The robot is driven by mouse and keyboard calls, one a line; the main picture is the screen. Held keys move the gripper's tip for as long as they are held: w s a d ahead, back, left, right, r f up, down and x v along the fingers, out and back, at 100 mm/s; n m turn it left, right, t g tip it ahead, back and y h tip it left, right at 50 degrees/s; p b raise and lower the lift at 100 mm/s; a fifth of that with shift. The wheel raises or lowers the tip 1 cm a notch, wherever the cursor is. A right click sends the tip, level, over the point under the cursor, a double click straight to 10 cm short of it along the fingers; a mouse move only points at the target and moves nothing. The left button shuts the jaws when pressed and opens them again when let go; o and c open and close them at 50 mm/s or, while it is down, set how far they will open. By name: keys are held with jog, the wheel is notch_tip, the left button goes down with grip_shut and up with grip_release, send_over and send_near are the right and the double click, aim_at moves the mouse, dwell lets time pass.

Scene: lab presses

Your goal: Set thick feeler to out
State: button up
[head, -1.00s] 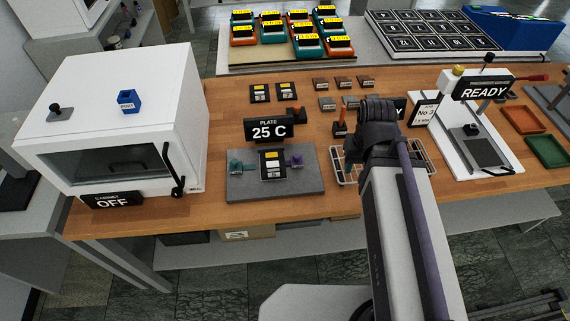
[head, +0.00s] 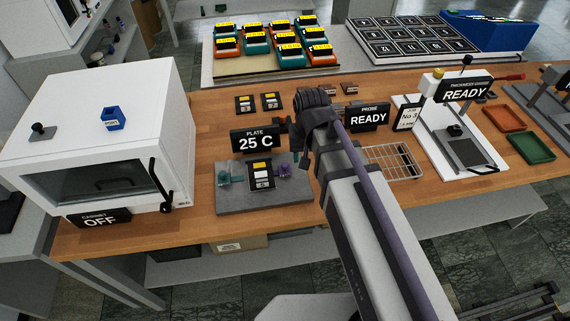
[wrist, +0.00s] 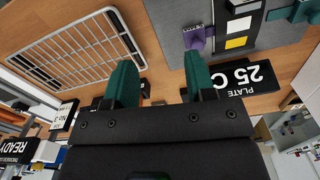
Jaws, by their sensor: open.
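The thickness station (head: 462,157) stands at the right of the bench, with a white base and a sign (head: 462,90) reading READY. I cannot tell which part is the thick feeler. My gripper (wrist: 160,82) is open and empty in the wrist view, with green fingers over bare bench between the wire rack (wrist: 72,52) and the plate stand (wrist: 275,38). In the head view my arm hides the fingers. The gripper is well left of the thickness station.
The plate stand's 25 C sign (head: 255,141) and a purple clamp (wrist: 195,36) are near my gripper. The PROBE sign (head: 368,117) and a No 3 card (head: 407,114) stand between my arm and the station. The white cabinet (head: 105,120) is at left; trays (head: 502,118) lie at right.

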aim_at(285, 164)
jog(key=w+a+m, duration=0.5)
jog(key=w+a, duration=0.1)
jog(key=w, duration=0.1)
jog(key=f+b, duration=0.3)
jog(key=f+m+b, duration=0.1)
jog(key=f+b, duration=0.3)
jog(key=s+f+m+b, duration=0.1)
jog(key=f+b, duration=0.3)
jog(key=shift+d, duration=0.1)
jog(key=shift+r, duration=0.1)
grip_shut()
